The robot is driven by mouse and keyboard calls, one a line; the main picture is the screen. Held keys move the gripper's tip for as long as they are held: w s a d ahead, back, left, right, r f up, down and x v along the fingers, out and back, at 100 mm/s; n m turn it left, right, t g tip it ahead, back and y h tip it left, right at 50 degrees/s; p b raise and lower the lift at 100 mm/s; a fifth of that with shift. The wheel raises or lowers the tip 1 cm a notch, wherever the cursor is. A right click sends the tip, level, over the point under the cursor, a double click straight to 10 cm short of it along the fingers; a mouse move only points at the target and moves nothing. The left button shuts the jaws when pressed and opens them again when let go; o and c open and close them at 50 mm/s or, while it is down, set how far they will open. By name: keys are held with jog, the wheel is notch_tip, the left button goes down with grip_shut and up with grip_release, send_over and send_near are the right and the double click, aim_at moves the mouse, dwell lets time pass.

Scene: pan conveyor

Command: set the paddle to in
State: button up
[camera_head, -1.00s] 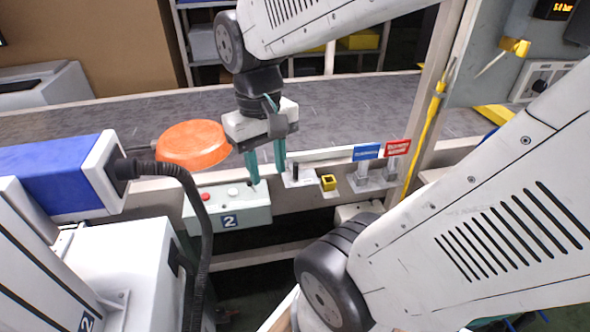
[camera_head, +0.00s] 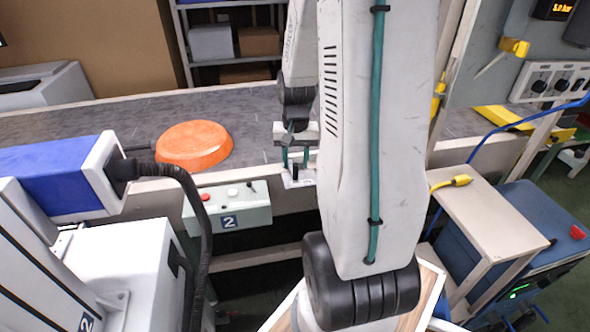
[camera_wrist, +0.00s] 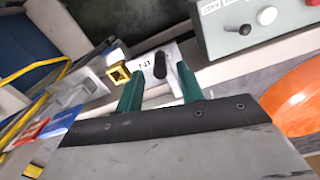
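The paddle is a short black lever on a white plate at the conveyor's front edge. In the wrist view the paddle (camera_wrist: 160,65) shows between the fingertips, beside a small label on the plate that seems to read "IN", turned over in this view. My gripper (camera_wrist: 160,75) is open, with one green finger on each side of the paddle. I cannot tell whether either finger touches it. In the head view my gripper (camera_head: 296,158) is just above the paddle (camera_head: 295,173); my arm hides the area to its right.
An orange pan (camera_head: 194,145) lies on the conveyor (camera_head: 90,122) to the left. A control box (camera_head: 228,207) marked 2 hangs on the front below it. In the wrist view a yellow square part (camera_wrist: 118,73) sits close to the paddle plate.

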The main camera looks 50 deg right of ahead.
aim_at(296, 178)
notch_tip(296, 178, down, 4)
jog(key=shift+f, duration=0.1)
grip_shut()
jog(key=shift+d, duration=0.1)
